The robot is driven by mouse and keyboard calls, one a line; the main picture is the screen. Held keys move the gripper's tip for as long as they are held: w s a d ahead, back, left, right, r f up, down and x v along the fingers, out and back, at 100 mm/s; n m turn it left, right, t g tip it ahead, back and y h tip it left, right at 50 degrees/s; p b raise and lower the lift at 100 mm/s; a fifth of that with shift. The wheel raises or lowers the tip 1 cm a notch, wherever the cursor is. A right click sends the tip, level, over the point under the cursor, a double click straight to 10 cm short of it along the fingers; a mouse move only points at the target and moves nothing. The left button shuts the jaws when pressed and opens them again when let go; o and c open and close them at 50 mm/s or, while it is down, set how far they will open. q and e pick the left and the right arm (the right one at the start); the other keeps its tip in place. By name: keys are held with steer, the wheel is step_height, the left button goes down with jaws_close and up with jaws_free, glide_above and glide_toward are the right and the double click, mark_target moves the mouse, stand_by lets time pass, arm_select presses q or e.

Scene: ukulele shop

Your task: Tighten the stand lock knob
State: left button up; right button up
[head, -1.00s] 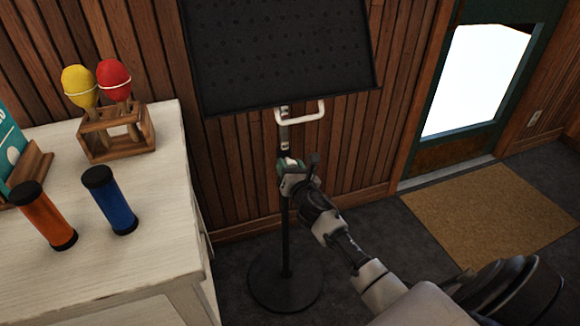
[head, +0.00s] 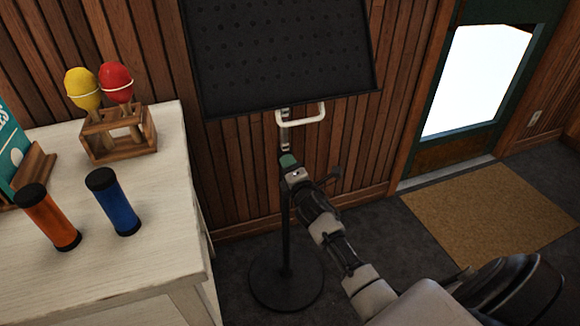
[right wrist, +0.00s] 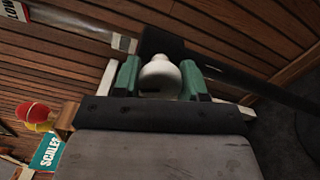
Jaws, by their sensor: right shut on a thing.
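The black music stand (head: 287,240) stands upright on a round base, with a wide perforated desk (head: 280,55) on top. My right gripper (head: 290,165) is at the stand's pole, just below the metal upper tube, and hides the knob in the head view. In the right wrist view its green fingertips (right wrist: 160,84) are shut on a pale, rounded lock knob (right wrist: 160,72), one on each side. The dark pole (right wrist: 235,77) runs just behind the knob. My left gripper is in neither view.
A white counter (head: 150,235) at left holds blue (head: 113,203) and orange (head: 48,218) shakers and a wooden rack (head: 120,148) with yellow and red maracas. A white handle (head: 303,117) hangs under the desk. Right of the stand lie open floor and a brown mat (head: 490,215).

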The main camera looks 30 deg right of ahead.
steer(key=m, duration=0.2)
steer(key=shift+m, duration=0.3)
steer(key=shift+m+p, duration=0.4)
steer(key=shift+m, duration=0.7)
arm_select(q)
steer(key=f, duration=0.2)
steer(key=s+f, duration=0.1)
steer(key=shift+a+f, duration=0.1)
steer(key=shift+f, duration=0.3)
arm_select(e)
steer(key=o, duration=0.9)
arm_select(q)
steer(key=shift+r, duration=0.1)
arm_select(e)
steer(key=shift+s, duration=0.1)
